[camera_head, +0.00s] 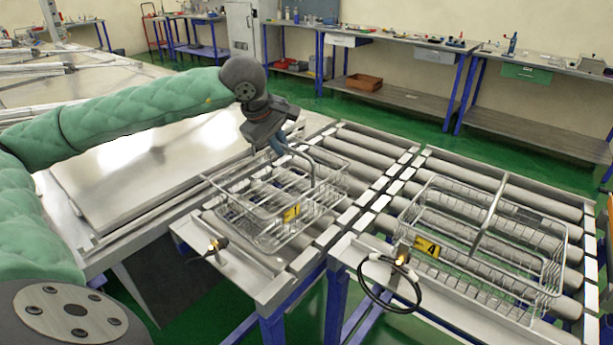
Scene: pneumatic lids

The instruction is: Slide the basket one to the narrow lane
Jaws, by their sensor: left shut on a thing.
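Basket one, a wire basket (247,212) with a yellow tag marked 1, sits on the left roller lane (347,156). My left gripper (283,146) reaches over it from the left and is shut on its raised handle, near the handle's upper left end. The fingertips are small and partly hidden by the wrist. A second wire basket (470,287) with a yellow tag marked 4 sits on the right roller lane (517,190), its handle upright. My right gripper is not in view.
A flat metal table (130,170) lies left of the left lane. A black cable loop (366,290) hangs at the front of the right lane. Bare rollers show behind both baskets. Workbenches (400,95) stand along the back wall, with green floor between.

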